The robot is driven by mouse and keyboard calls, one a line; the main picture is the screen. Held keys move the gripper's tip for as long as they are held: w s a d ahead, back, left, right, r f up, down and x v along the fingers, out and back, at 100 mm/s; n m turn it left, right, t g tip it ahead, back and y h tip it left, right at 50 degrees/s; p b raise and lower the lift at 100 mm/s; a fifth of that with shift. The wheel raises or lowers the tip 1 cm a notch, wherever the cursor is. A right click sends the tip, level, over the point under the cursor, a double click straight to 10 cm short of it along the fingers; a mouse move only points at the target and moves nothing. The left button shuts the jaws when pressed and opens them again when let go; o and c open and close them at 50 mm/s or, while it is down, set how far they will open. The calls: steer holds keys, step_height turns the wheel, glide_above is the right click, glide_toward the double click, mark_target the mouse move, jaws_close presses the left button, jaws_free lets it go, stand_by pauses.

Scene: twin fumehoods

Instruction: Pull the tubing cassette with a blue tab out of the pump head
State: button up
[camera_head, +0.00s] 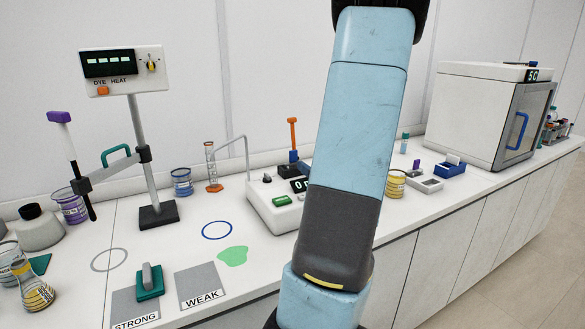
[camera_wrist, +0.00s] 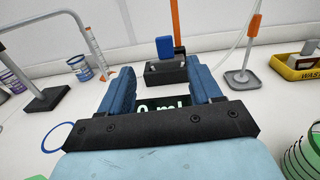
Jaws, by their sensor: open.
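The pump (camera_head: 275,205) is a white box with a dark display and a green button, on the bench in the head view. My arm covers its right part. The blue tab (camera_head: 293,156) stands on its back, below a raised orange lever (camera_head: 293,132). In the wrist view the blue tab (camera_wrist: 164,47) stands upright on a dark block (camera_wrist: 165,70), with the orange lever (camera_wrist: 176,22) behind it. My gripper (camera_wrist: 160,74) is open and empty. Its blue fingers straddle the display (camera_wrist: 163,104), and the tab is beyond the fingertips, apart from them. The head view hides the gripper.
A grey-based stand (camera_wrist: 240,77) and a yellow waste tray (camera_wrist: 297,67) lie to the right in the wrist view. A heater stand (camera_head: 157,213) and blue beaker (camera_head: 182,182) are left of the pump. A green spill (camera_head: 232,256) lies in front. A white oven (camera_head: 485,110) stands right.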

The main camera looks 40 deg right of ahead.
mark_target(294, 152)
steer(key=shift+d+m+h, duration=0.3)
steer(key=shift+d, duration=0.1)
steer(key=x, duration=0.8)
steer(key=shift+f, duration=0.15)
steer(key=shift+a+x, duration=0.15)
steer(key=shift+x, duration=1.2)
steer(key=shift+a+x, duration=0.15)
steer(key=shift+x, duration=1.25)
steer(key=shift+f, duration=0.1)
steer(key=shift+c, duration=0.2)
jaws_close()
